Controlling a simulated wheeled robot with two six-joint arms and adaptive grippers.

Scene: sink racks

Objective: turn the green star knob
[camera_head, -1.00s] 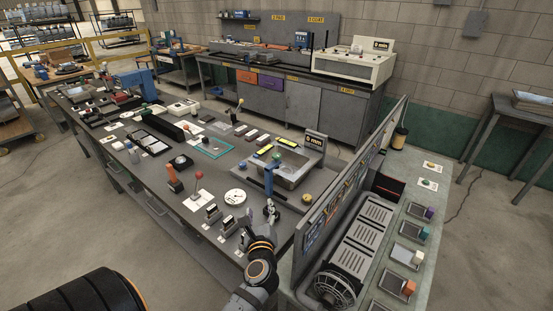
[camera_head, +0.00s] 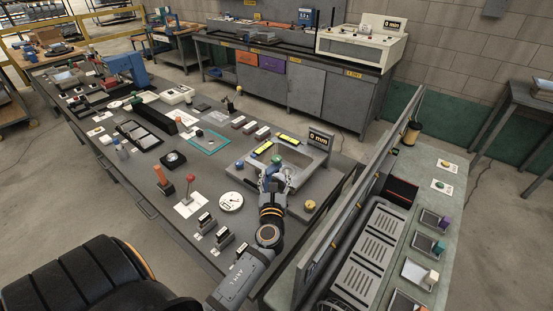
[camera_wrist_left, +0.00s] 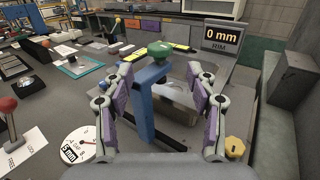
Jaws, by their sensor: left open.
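The green star knob (camera_wrist_left: 160,49) sits on top of a blue upright clamp (camera_wrist_left: 146,100) at the near side of the sink in the left wrist view. In the head view the knob (camera_head: 276,159) shows just beyond my left gripper (camera_head: 274,180), which partly hides the clamp. My left gripper (camera_wrist_left: 160,74) is open, with one purple-padded finger on each side of the clamp in the wrist view. The knob appears ahead of and between the fingertips, not gripped. My right gripper is not in view.
A metal sink (camera_head: 294,163) has a display (camera_head: 320,139) reading 0 mm behind it. A yellow knob (camera_head: 309,205) is at right, a round dial (camera_head: 231,201) and red-ball lever (camera_head: 190,178) at left. An upright panel (camera_head: 350,205) stands close on the right.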

